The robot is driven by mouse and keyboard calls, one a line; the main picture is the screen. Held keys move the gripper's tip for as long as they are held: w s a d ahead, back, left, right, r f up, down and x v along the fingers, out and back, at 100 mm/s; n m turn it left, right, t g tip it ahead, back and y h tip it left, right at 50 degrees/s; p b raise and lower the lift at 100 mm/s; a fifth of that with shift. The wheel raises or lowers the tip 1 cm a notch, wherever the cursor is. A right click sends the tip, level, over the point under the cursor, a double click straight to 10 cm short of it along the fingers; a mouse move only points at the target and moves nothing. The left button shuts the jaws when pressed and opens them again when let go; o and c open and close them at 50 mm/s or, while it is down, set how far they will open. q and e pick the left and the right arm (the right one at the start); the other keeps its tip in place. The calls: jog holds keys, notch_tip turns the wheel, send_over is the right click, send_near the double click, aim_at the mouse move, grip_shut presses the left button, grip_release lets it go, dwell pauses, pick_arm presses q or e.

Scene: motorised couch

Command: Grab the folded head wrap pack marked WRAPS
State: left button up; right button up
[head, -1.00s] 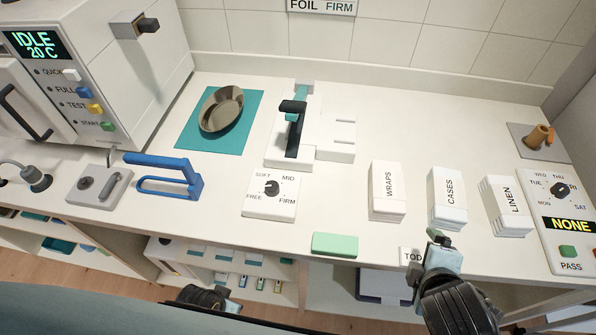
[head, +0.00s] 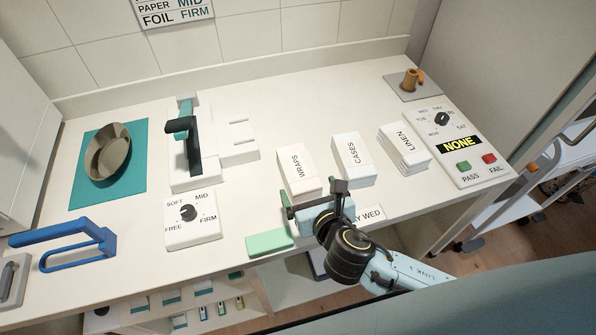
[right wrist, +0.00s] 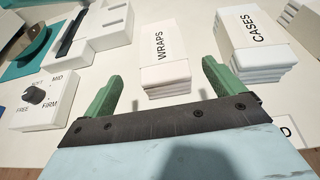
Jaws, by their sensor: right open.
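The white folded pack marked WRAPS (head: 298,170) lies on the counter, left of the pack marked CASES (head: 353,160). In the right wrist view the WRAPS pack (right wrist: 166,60) sits ahead of my right gripper (right wrist: 160,82), between the lines of its two green fingers. My right gripper (head: 312,193) is open and empty, at the near end of the WRAPS pack. The fingers do not enclose the pack. My left gripper is not in view.
The LINEN pack (head: 405,146) stands right of CASES. A green block (head: 269,242) and a firmness dial box (head: 192,219) lie to the left. A white press-like device (head: 192,165) stands behind the dial. The counter behind the packs is clear.

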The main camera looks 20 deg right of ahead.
aim_at(299, 168)
jog(key=x, duration=0.3)
jog(key=shift+w, duration=0.15)
jog(key=shift+r+x, duration=0.15)
jog(key=shift+x, duration=1.2)
jog(key=shift+r+x, duration=0.1)
jog(key=shift+x, duration=1.25)
jog(key=shift+d, duration=0.2)
jog(key=shift+c, duration=0.4)
jog(key=c, duration=1.1)
